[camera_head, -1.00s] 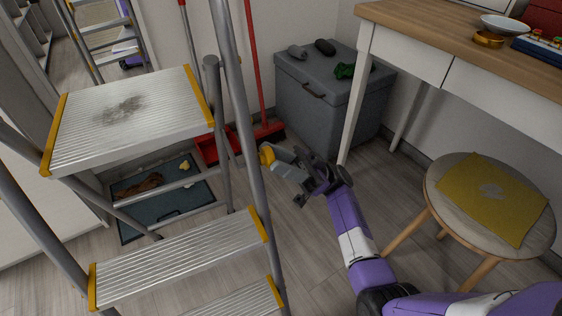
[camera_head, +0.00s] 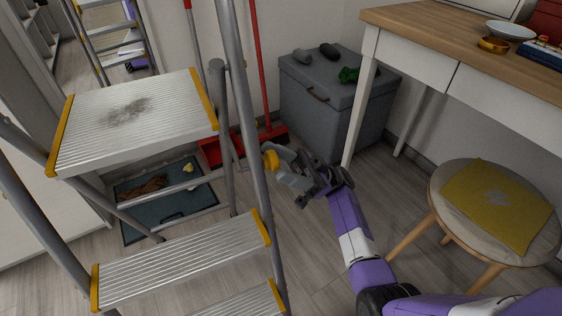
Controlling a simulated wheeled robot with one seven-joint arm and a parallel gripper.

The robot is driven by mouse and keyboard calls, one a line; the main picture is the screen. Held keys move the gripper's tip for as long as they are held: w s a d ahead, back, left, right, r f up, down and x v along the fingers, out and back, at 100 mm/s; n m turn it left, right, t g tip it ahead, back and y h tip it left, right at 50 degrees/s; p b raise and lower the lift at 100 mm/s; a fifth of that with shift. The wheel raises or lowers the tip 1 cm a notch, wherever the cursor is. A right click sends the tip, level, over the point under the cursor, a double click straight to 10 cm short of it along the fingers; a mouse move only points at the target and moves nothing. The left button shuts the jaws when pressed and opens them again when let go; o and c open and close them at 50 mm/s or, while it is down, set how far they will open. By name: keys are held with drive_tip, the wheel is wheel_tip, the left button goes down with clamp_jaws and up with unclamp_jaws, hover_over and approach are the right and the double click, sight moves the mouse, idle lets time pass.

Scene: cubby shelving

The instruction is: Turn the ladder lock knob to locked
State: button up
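The stepladder (camera_head: 255,120) stands at the left, with ribbed metal treads and yellow end caps. A yellow knob (camera_head: 270,158) shows at the right edge of its near side rail, partly hidden; its lock setting cannot be read. My gripper (camera_head: 283,164), with grey fingers, is just right of the knob, its tips close to it. I cannot tell whether the fingers touch the knob or how far apart they are.
A grey lidded bin (camera_head: 325,110) stands behind my gripper. A wooden-topped desk (camera_head: 430,45) is at the right, above a round stool (camera_head: 445,215) with a yellow cloth. A red broom and dustpan (camera_head: 215,148) are behind the ladder. The floor below my gripper is clear.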

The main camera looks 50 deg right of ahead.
drive_tip(key=s+d+f, duration=0.2)
drive_tip(key=s+d, duration=0.2)
drive_tip(key=d, duration=0.9)
drive_tip(key=shift+d, duration=0.25)
idle(0.7)
drive_tip(key=shift+s, duration=0.1)
idle(0.6)
